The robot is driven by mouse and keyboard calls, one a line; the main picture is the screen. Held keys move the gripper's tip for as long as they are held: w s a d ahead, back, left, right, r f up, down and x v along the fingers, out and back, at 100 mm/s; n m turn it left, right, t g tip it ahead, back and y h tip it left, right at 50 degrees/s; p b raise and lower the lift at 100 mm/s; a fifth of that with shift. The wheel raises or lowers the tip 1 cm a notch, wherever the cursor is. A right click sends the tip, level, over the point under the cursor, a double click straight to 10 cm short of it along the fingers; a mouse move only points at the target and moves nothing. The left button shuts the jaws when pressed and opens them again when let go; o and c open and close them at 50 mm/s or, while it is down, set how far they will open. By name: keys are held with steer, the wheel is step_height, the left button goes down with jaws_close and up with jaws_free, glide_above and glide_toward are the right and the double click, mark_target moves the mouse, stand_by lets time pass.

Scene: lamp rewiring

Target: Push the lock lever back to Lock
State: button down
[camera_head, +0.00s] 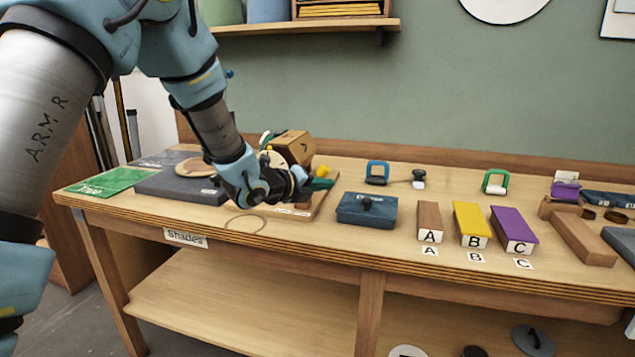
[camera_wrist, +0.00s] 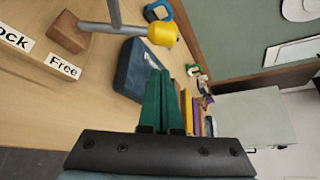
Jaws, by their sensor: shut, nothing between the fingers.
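The lock lever is a grey rod with a yellow knob (camera_wrist: 163,33) in the wrist view. The knob also shows in the head view (camera_head: 323,171), just right of a wooden housing (camera_head: 292,147). The rod passes by a brown block (camera_wrist: 67,31) near the "Free" label (camera_wrist: 63,67); the "Lock" label (camera_wrist: 15,40) lies farther left, partly cut off. My gripper (camera_wrist: 164,78) is shut and empty, its green fingers side by side, the tips short of the knob in the picture. In the head view my gripper (camera_head: 318,184) is just below the knob; contact is not clear.
A dark blue box (camera_head: 366,209) stands right of my gripper. Blocks A (camera_head: 430,222), B (camera_head: 471,225) and C (camera_head: 513,231) stand farther right. A blue padlock-like piece (camera_head: 377,173) lies behind. Bare bench lies in front of the blue box.

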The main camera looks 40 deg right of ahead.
steer(key=shift+w+d+r+p, duration=0.2)
steer(key=shift+w+r, duration=0.05)
steer(key=shift+w, duration=0.2)
steer(key=shift+w+d+r+p, duration=0.15)
steer(key=shift+w+r, duration=0.05)
steer(key=shift+w, duration=0.25)
steer(key=shift+w+a, duration=0.1)
steer(key=shift+w+a+r+b, duration=0.1)
steer(key=shift+w+r+b, duration=0.05)
steer(key=shift+b, duration=0.3)
steer(key=shift+w+a+r+n+g+h+b, duration=0.2)
steer(key=shift+w+r+n+g+h+b, duration=0.15)
steer(key=shift+n+b, duration=0.3)
steer(key=w+n+h+b, duration=0.1)
steer(key=b, duration=0.1)
steer(key=w+a+r+n+h+b, duration=0.1)
steer(key=n+b, duration=0.1)
steer(key=b, duration=0.1)
steer(key=w+a+n+h+b, duration=0.1)
steer(key=b, duration=0.1)
steer(key=shift+w+a+r, duration=0.15)
steer(key=shift+w+a, duration=0.1)
steer(key=shift+w, duration=0.15)
